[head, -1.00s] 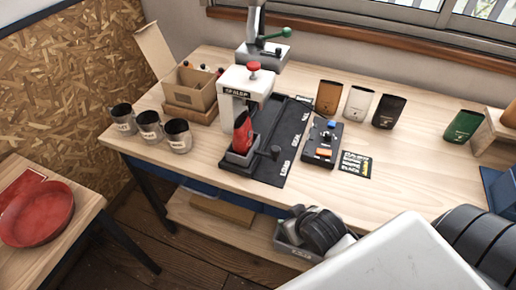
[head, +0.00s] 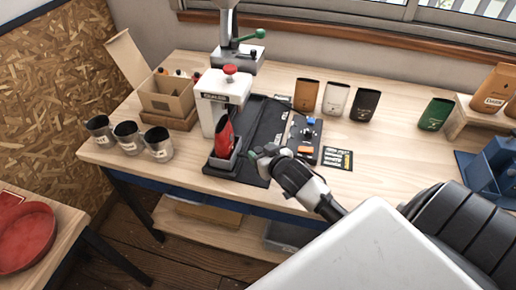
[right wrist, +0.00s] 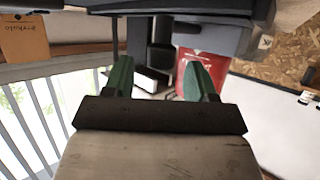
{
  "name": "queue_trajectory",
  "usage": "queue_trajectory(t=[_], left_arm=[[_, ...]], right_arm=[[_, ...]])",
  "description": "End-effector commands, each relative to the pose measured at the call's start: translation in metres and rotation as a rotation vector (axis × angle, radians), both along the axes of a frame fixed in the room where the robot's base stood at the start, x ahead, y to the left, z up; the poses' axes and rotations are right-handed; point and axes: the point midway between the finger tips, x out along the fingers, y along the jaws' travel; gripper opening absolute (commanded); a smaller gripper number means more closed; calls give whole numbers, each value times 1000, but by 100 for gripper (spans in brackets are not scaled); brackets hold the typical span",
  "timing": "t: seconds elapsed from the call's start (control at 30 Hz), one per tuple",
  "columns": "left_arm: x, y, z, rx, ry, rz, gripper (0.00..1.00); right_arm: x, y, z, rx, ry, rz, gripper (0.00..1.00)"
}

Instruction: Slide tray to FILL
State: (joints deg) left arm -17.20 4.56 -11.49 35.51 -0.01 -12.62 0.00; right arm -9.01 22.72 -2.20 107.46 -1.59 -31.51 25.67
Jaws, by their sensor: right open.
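A grey tray (head: 221,164) holding an upright red bag (head: 224,138) sits at the near end of a black lettered mat (head: 262,124), in front of a white sealer (head: 208,115) with a red knob. The mat's lettering is too small to read surely now. My right gripper (head: 264,155) is open just right of the tray, about where its dark handle stands. In the right wrist view the green fingers (right wrist: 158,82) are apart, with a dark post (right wrist: 162,50) beyond and between them and the red bag (right wrist: 205,66) behind. I cannot tell whether they touch it. My left gripper is out of view.
A control box (head: 307,148) with blue and orange buttons stands right of the mat, close to my right gripper. Several metal cups (head: 127,138) and a cardboard box (head: 178,95) are to the left. Several pouches (head: 336,97) stand behind at right. The bench front right is mostly clear.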

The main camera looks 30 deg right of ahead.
Motion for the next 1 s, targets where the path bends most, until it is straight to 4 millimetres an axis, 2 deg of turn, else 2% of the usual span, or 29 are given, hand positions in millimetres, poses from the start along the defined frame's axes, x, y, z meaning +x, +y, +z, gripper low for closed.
queue_trajectory(t=[0.2, 0.57, 0.93, 1.0], left_arm=[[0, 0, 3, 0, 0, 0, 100], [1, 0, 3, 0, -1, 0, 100], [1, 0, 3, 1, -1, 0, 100], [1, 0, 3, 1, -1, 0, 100]], right_arm=[[21, -1, -8, 0, 0, 0, 57], [25, -2, -11, 0, 1, 0, 57], [25, -1, -11, 0, 1, 1, 0], [25, -1, -11, 0, 1, 1, 0]])
